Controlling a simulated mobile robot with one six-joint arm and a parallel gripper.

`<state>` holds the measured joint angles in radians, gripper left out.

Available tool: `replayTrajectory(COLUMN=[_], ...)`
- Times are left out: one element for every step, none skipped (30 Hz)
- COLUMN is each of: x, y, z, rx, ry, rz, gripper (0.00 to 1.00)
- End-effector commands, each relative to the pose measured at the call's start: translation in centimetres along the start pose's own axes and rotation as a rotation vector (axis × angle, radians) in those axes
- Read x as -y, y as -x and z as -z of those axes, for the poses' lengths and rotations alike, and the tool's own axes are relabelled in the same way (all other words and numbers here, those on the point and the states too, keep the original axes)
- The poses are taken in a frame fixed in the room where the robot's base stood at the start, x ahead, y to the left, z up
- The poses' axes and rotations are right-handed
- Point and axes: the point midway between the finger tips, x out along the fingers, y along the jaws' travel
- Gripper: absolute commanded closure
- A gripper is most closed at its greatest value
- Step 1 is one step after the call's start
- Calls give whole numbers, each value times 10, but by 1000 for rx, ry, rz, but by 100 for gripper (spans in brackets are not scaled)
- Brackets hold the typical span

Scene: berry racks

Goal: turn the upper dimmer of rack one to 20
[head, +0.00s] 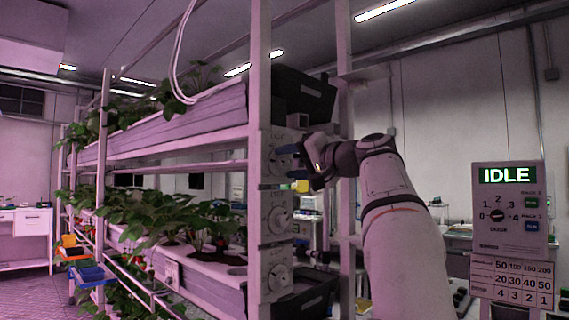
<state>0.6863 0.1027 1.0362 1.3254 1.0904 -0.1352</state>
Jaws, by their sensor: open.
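The rack's end post carries dial plates stacked one above another. The top dial plate (277,141) is partly covered by my gripper, and its knob's setting cannot be read. Below it are a middle dial (277,219) and a lower dial (278,279), both too small to read. My gripper (288,162) is at the top dial plate, with its fingers pointing left towards it. The jaws are open. I cannot tell whether they touch the knob or stand around it.
Plant troughs (180,119) run back along the rack on the left. A control panel (509,213) reading IDLE stands at the right, above a number chart (511,283). A black crate (303,93) sits above the dials.

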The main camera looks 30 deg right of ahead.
Motion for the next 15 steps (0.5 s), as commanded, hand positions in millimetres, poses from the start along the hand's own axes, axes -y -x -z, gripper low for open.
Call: replayTrajectory(x=[0,0,1,1,1,0,0,0,0,0,1,0,0,1,1], y=[0,0,0,1,2,5,8,11,17,22,28,35,41,47,54], z=[0,0,0,0,0,1,1,1,1,1,0,1,1,0,0], rx=[0,-1,-1,-1,-2,-3,-3,-3,-3,-5,-5,-5,-6,-5,-5], ry=[0,0,0,0,0,0,0,0,0,0,1,0,0,1,1], rz=[0,1,1,1,0,0,0,0,-1,-2,-2,-2,-2,-2,-3], gripper=[51,51,51,51,51,51,51,51,51,51,51,51,51,51,51])
